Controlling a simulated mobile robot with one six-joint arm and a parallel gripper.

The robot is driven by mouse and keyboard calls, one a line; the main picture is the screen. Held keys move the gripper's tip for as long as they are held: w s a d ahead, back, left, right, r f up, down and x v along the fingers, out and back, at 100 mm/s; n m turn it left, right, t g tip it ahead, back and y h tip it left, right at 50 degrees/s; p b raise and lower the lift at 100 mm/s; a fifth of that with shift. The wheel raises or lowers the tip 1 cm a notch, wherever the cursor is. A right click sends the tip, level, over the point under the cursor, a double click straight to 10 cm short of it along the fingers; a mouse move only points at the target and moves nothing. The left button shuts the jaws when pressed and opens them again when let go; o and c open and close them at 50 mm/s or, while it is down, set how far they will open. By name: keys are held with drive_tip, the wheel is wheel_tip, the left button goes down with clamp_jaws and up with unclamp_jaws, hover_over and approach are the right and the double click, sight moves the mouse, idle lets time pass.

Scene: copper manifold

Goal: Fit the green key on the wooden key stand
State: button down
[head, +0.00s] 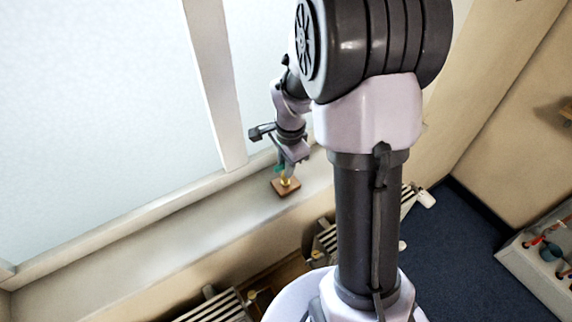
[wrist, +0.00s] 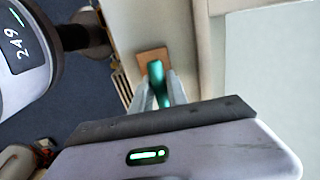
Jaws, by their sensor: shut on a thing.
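The green key (wrist: 157,83) is between the fingers of my gripper (wrist: 162,88) in the wrist view, and the gripper is shut on it. In the head view only a small bit of the green key (head: 279,168) shows beside my gripper (head: 286,171). The wooden key stand (head: 286,187) is a small square wooden base with a brass part, on the window sill. Its base also shows in the wrist view (wrist: 146,57), beyond the key. The gripper is right above the stand. The fingers and key hide the brass part in the wrist view, so I cannot tell whether the key touches it.
The pale sill (head: 215,215) runs along the window and is clear to the left of the stand. The window frame (head: 215,85) rises close behind my gripper. Radiators (head: 325,240) stand below the sill. A box with red-handled parts (head: 535,262) is at the far right.

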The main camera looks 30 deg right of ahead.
drive_tip(key=shift+f+b, duration=0.85)
drive_tip(key=shift+f, duration=0.1)
idle(0.3)
drive_tip(key=c, duration=1.2)
unclamp_jaws()
wheel_tip(320, 180, up, 18)
drive_tip(key=s+p, duration=0.1)
drive_tip(key=p, duration=0.2)
drive_tip(key=shift+s+f, duration=0.25)
drive_tip(key=shift+s, duration=0.1)
